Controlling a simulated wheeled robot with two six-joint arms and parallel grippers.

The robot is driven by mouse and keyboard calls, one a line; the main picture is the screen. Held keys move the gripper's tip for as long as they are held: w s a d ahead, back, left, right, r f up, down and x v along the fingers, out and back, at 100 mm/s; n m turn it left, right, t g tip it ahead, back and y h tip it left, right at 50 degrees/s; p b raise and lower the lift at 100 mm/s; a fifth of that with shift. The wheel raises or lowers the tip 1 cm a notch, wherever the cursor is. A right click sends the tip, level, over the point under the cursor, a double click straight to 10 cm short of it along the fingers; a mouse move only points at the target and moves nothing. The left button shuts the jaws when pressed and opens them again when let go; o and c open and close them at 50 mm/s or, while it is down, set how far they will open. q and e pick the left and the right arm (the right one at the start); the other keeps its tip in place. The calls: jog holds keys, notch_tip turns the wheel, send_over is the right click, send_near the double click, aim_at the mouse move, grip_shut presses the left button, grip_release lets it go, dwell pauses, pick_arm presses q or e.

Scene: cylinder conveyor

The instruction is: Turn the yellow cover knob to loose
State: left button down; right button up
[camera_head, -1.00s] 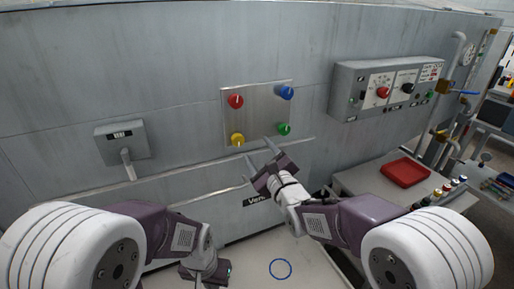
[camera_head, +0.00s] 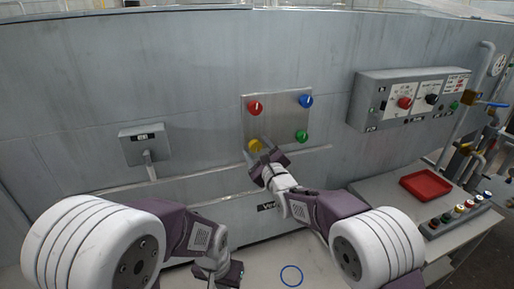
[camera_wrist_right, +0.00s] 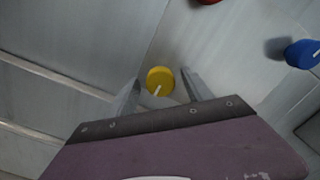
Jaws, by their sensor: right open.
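The yellow cover knob (camera_head: 255,145) is at the lower left of a square metal plate (camera_head: 278,122) on the grey wall. In the right wrist view the yellow knob (camera_wrist_right: 160,80) shows a pale pointer line and lies between the two finger tips, apart from both. My right gripper (camera_head: 256,147) is open in front of the knob; it also shows in the right wrist view (camera_wrist_right: 158,88). My left gripper (camera_head: 222,276) hangs low at the bottom of the head view, its fingers hidden or out of frame.
The plate also bears a red knob (camera_head: 255,108), a blue knob (camera_head: 306,101) and a green knob (camera_head: 301,136). A handle box (camera_head: 143,143) is at left. A control box (camera_head: 409,98) is at right, above a red tray (camera_head: 426,185). A blue ring (camera_head: 291,275) lies below.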

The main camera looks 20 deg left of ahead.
grip_shut()
jog(key=shift+f, duration=0.1)
